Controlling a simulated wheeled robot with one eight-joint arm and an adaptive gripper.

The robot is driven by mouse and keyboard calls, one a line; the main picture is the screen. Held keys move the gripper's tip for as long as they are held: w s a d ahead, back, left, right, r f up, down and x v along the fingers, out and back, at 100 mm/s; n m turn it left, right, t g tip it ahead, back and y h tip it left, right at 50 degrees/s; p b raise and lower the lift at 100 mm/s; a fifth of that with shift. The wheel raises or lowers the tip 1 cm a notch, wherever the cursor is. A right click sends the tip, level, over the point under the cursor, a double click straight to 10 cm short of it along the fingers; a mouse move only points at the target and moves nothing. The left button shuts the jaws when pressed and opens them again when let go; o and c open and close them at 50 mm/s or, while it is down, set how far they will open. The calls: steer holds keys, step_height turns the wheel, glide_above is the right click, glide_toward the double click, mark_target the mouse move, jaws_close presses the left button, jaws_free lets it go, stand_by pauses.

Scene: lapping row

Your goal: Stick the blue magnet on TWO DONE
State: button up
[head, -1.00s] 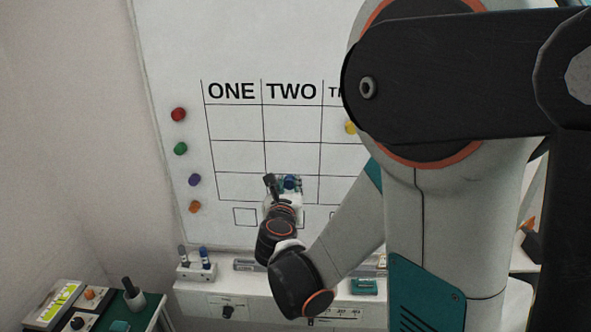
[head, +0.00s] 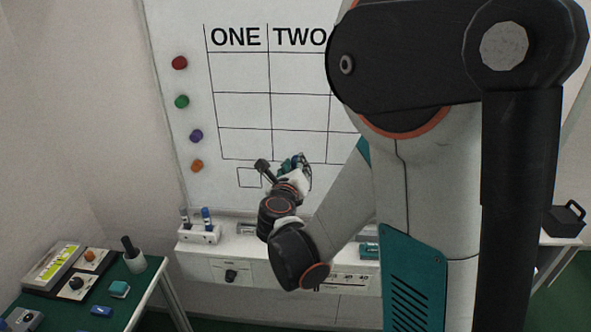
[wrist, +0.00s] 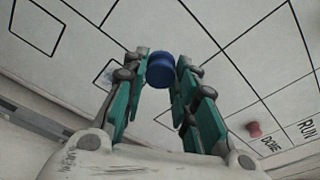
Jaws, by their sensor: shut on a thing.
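In the wrist view the blue magnet (wrist: 160,70) sits between the fingertips of my gripper (wrist: 161,77), which is shut on it. Whether the magnet touches the board is hard to tell. In the head view my gripper (head: 292,163) is in front of the whiteboard (head: 170,20), around the lower edge of the grid under the TWO heading (head: 299,37). My arm hides the board right of that column. In the wrist view a DONE label (wrist: 269,145) shows at the right, beside a RUN label (wrist: 308,130).
Red (head: 180,63), green (head: 182,102), purple (head: 196,136) and orange (head: 197,165) magnets line the board's left side. A reddish magnet (wrist: 255,129) is near DONE. A pen holder (head: 199,234) stands on the ledge below. A green-topped table (head: 140,290) with several items is at lower left.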

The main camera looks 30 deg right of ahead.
mark_target(300, 149)
steer(key=shift+w+r+x, duration=0.1)
steer(key=shift+r+x, duration=0.05)
steer(key=shift+x, duration=1.05)
steer(key=shift+w+r+x, duration=0.1)
steer(key=shift+r+x, duration=0.05)
steer(key=shift+x, duration=1.05)
steer(key=shift+r+x, duration=0.15)
steer(key=shift+x, duration=1.1)
steer(key=shift+a, duration=0.2)
steer(key=o, duration=1.1)
steer(key=shift+s, duration=0.1)
